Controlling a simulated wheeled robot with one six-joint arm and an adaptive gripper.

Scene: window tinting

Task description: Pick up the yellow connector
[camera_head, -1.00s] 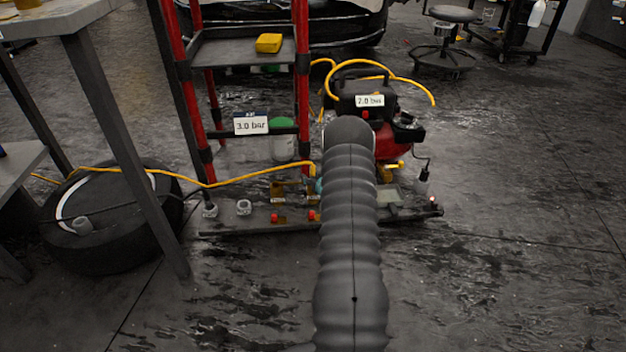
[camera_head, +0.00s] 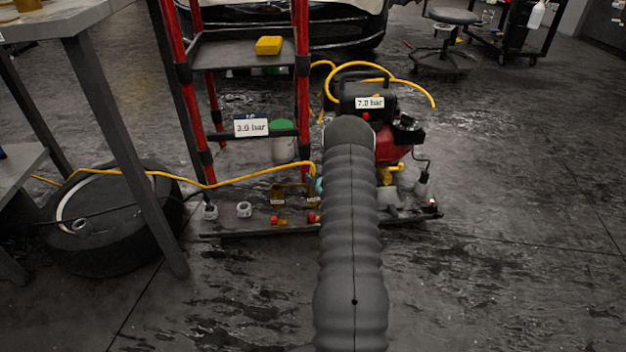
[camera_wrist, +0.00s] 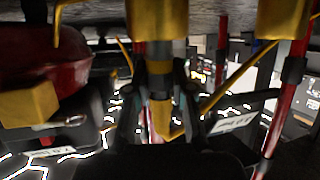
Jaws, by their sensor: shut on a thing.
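In the wrist view, my gripper (camera_wrist: 159,100) has its two dark fingers on either side of a yellow connector (camera_wrist: 160,114). The fingers are shut on it. The connector stands in line with a grey collar and a large yellow block at the top of the view. Its far end bends, and a yellow hose runs off to the upper right. In the head view, my thick grey arm covers much of the spot. A small yellow part (camera_head: 392,174) shows right of the arm, under the red and black compressor (camera_head: 392,146); I cannot tell if it is the same connector.
A red-posted rack (camera_head: 304,85) stands left of my arm, with a yellow box (camera_head: 269,45) on its shelf. A yellow hose (camera_head: 235,179) crosses its lower part. Small fittings (camera_head: 244,209) lie on the low base.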

